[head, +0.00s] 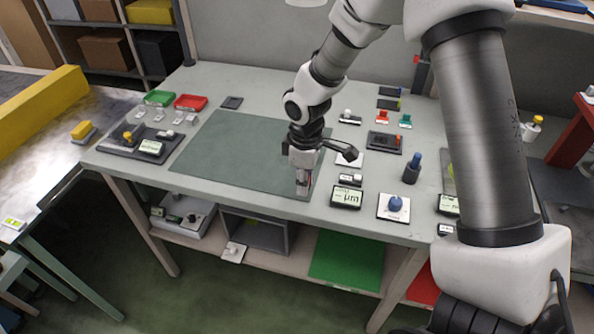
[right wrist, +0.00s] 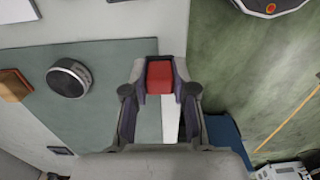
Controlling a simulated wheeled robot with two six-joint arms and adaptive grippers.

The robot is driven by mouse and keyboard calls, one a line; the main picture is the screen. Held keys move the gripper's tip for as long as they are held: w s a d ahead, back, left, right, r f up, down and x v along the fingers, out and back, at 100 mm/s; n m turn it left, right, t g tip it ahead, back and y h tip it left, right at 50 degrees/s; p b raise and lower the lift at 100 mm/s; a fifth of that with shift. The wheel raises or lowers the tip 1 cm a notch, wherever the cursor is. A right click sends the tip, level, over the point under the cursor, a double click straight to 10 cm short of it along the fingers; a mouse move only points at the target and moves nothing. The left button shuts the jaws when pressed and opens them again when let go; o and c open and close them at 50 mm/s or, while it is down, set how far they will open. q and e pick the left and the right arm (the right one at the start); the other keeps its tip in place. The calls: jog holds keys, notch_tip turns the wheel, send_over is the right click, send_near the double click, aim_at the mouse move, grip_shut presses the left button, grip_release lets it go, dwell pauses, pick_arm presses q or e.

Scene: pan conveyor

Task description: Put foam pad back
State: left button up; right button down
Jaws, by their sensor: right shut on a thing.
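My right gripper (head: 302,187) is low over the front right part of the dark green mat (head: 225,150), near the table's front edge. In the right wrist view, its fingers (right wrist: 160,85) are shut on a small red block (right wrist: 160,77), which may be the foam pad. In the head view the fingers mostly hide this block. The mat (right wrist: 110,60) lies below the gripper in the wrist view; I cannot tell whether the block touches it. My left gripper is not in view.
Several gauges, including a display reading "µm" (head: 347,197), and a blue-knobbed piece (head: 396,205) stand right of the gripper. A round dark piece (right wrist: 69,78) and an orange block (right wrist: 14,86) are near it. Green (head: 158,98) and red (head: 191,102) trays stand behind. The mat's left is clear.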

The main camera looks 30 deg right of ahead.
jog(key=w, duration=0.2)
jog(key=w+d, duration=0.1)
jog(key=w, duration=0.1)
jog(key=w+d+p, duration=0.1)
jog(key=w, duration=0.1)
jog(key=shift+w+d+f, duration=0.1)
jog(key=shift+d+f, duration=0.15)
jog(key=shift+f, duration=0.1)
jog(key=shift+w+d+f, duration=0.1)
jog(key=shift+w+f, duration=0.05)
jog(key=shift+f, duration=1.7)
jog(key=c, duration=0.9)
grip_release()
jog(key=shift+f, duration=0.1)
jog(key=shift+c, duration=0.2)
notch_tip(320, 180, up, 12)
jog(key=shift+r, duration=0.2)
